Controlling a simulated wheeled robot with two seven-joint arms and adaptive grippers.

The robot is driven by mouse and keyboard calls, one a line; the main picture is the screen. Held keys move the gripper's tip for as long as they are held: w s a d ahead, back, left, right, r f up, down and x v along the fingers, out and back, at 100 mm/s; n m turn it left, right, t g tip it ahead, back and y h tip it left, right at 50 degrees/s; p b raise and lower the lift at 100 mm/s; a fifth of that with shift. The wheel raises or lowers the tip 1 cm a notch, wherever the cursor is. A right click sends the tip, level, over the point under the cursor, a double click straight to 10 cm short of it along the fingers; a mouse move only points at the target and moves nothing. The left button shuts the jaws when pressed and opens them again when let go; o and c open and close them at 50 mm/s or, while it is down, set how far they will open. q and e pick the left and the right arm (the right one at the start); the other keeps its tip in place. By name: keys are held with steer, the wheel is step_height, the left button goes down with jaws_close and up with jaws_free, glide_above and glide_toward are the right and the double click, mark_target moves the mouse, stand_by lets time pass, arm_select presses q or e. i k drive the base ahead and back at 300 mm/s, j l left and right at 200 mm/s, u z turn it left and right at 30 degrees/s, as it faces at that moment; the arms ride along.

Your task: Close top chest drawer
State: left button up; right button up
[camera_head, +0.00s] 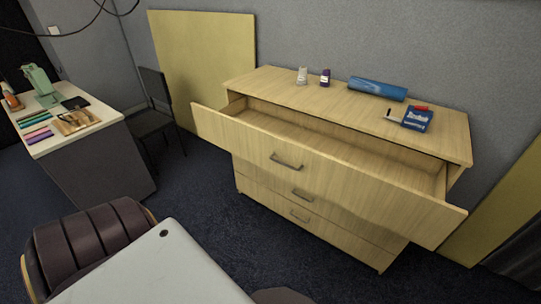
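The light wooden chest (253,84) stands against the grey wall. Its top drawer (335,182) is pulled far out, and the part of its interior that shows looks empty. The top drawer's handle (286,162) is a dark bar on the front panel. The lower drawers, with a middle handle (302,195) and a bottom handle (299,216), are shut. Neither of my grippers is in view, and nothing is seen touching the drawer.
Small bottles (302,75), a blue roll (377,88) and a blue box (417,118) sit on the chest. A brown chair (85,240) and a pale flat surface (150,275) fill the lower left. Dark carpet (205,215) before the chest is clear.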

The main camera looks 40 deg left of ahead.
mark_target(400, 190)
steer(key=i+u, duration=0.6)
steer(key=u, duration=0.25)
steer(key=i+l+u, duration=0.1)
steer(key=i+u, duration=0.15)
steer(key=u, duration=0.15)
steer(key=i+l+u, duration=0.25)
steer(key=u, duration=0.2)
